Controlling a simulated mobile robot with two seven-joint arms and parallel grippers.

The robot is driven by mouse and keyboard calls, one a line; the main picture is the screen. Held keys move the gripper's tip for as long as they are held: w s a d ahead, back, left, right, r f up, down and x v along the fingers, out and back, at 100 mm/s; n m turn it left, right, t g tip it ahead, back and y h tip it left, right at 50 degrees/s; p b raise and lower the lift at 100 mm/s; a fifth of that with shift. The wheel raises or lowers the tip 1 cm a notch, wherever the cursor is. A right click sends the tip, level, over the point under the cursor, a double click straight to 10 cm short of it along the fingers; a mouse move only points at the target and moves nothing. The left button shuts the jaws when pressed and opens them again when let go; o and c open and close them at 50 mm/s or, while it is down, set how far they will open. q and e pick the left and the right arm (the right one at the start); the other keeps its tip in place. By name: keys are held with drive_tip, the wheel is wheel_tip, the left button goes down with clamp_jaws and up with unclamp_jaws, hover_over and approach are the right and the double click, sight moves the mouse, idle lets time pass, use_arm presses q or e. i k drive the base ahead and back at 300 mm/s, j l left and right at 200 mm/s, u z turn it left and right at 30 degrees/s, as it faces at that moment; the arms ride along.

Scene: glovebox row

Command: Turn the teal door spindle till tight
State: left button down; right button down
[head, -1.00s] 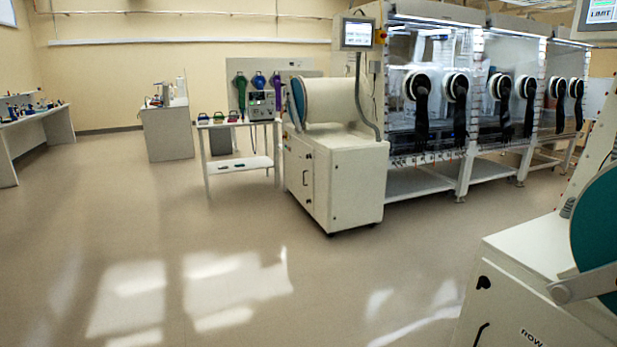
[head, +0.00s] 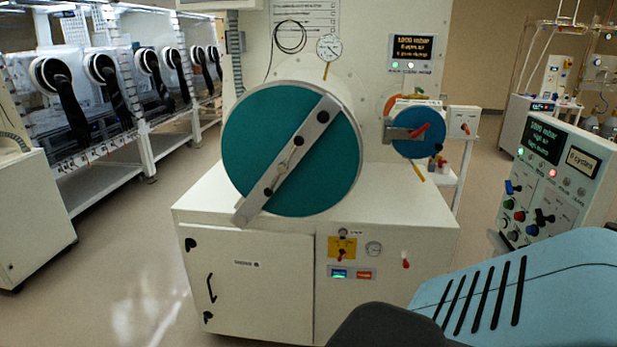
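The large round teal door (head: 245,135) faces me in the middle of the head view, on the end of a cream cylinder. A grey metal bar (head: 248,206) crosses it diagonally, from upper right to lower left. The small spindle handle (head: 285,162) sits near the middle of the bar, beside dark knobs. How tight it is cannot be told. Neither of my grippers is in view.
A cream cabinet (head: 250,280) stands under the door. A smaller blue round door (head: 425,122) with a red handle is to its right. A control panel (head: 560,170) stands at right. Gloveboxes (head: 95,120) line the left; open floor lies at lower left.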

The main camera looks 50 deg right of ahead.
sight(283, 167)
drive_tip(key=z, duration=1.45)
